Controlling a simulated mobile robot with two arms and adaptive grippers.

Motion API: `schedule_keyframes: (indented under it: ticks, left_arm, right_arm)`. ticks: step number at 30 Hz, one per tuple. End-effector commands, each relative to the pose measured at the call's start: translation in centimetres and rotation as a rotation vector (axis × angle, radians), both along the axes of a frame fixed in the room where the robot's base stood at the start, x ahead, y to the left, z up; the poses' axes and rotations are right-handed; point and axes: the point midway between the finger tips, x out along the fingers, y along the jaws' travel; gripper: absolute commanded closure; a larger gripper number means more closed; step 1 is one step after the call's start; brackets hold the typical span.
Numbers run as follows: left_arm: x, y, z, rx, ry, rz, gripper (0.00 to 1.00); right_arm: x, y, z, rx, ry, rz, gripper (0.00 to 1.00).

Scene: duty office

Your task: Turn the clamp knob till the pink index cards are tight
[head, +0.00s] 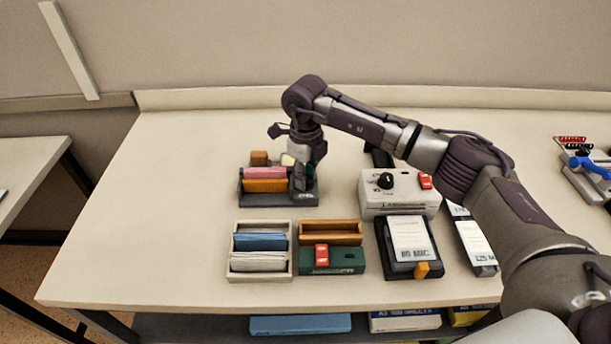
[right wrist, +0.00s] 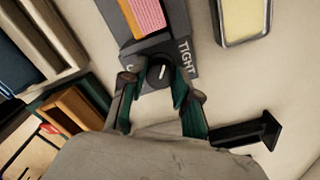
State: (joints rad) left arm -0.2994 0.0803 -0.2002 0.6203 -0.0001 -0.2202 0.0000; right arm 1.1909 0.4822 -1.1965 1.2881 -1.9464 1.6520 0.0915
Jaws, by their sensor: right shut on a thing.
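The grey clamp (head: 282,199) stands on the desk left of centre in the head view. In it, the pink index cards (head: 265,172) stand behind an orange block (head: 265,185). The cards also show in the right wrist view (right wrist: 148,14). The black clamp knob (right wrist: 159,71) has a white pointer line and sits by the printed word TIGHT; another marking is partly hidden by a finger. My right gripper (right wrist: 158,84) is shut on the knob, one finger on each side. In the head view my right gripper (head: 303,180) hides the knob. My left gripper is not in view.
A white box with a black dial (head: 385,181) stands right of the clamp. In front are a card tray (head: 233,263), a wooden tray (head: 331,225) and a green block with a red switch (head: 348,260). The desk's left side is clear.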

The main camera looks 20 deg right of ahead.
Motion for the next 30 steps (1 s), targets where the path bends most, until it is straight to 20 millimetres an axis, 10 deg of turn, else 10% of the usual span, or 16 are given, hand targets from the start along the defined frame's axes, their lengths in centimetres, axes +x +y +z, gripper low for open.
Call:
schedule_keyframes:
  ticks: [13, 14, 15, 30]
  left_arm:
    - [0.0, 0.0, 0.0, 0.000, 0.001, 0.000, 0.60]
    - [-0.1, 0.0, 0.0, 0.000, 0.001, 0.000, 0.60]
    - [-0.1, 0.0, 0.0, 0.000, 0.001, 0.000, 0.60]
    - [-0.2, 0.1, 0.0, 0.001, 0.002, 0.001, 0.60]
  right_arm:
    - [0.0, -0.1, 0.1, 0.000, -0.001, -0.010, 1.00]
    - [0.0, -0.1, 0.1, 0.000, -0.001, -0.010, 0.66]
    - [0.0, -0.1, 0.1, 0.000, -0.001, -0.010, 0.59]
    - [0.1, 0.0, 2.1, 0.001, -0.003, -0.008, 0.59]
